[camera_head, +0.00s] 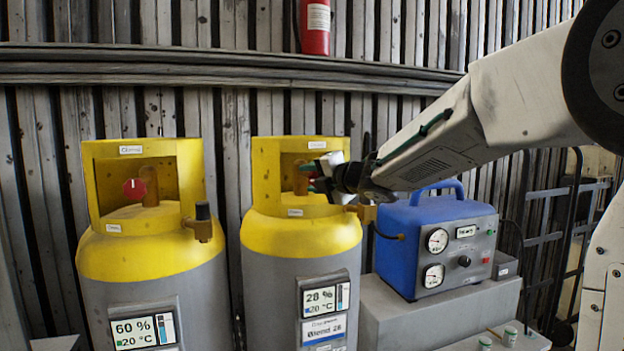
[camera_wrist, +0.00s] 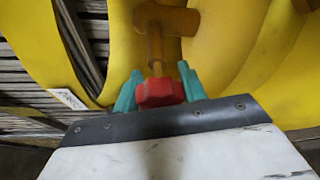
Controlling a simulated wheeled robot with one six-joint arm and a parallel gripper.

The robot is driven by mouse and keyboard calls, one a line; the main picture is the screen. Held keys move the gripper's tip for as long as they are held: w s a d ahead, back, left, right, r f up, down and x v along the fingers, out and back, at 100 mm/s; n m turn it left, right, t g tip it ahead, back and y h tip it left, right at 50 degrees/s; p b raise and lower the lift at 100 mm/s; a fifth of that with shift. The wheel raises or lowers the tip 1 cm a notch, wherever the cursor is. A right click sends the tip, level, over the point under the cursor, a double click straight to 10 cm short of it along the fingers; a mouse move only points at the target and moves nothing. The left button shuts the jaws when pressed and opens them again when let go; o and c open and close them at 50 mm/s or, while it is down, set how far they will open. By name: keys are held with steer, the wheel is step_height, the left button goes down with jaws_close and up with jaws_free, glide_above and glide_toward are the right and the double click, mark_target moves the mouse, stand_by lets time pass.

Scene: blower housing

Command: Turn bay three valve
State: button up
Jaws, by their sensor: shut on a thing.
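Two grey-and-yellow gas cylinders stand side by side in the head view. The right cylinder (camera_head: 300,236) has a yellow collar and a display reading 28 % and 20 °C. My gripper (camera_head: 312,174) reaches into its collar from the right. In the wrist view my gripper's green fingers (camera_wrist: 159,76) are shut on the red valve knob (camera_wrist: 160,93), one on each side. The knob sits on a brass valve stem (camera_wrist: 156,48). In the head view that knob is mostly hidden by my gripper. The left cylinder (camera_head: 150,245) has its own red knob (camera_head: 134,189) and reads 60 %.
A blue pump unit (camera_head: 430,240) with two gauges stands on a grey block (camera_head: 430,310) right of the cylinders, beneath my arm. A red extinguisher (camera_head: 316,28) hangs above on the corrugated wall. A dark cart frame (camera_head: 545,240) stands at right. Small canisters (camera_head: 510,336) sit at the front.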

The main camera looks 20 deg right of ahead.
steer(key=shift+f+n, duration=0.1)
steer(key=shift+n, duration=0.5)
steer(key=shift+g, duration=0.3)
steer(key=o, duration=1)
steer(key=shift+c, duration=0.2)
steer(key=v, duration=0.8)
steer(key=shift+a, duration=0.15)
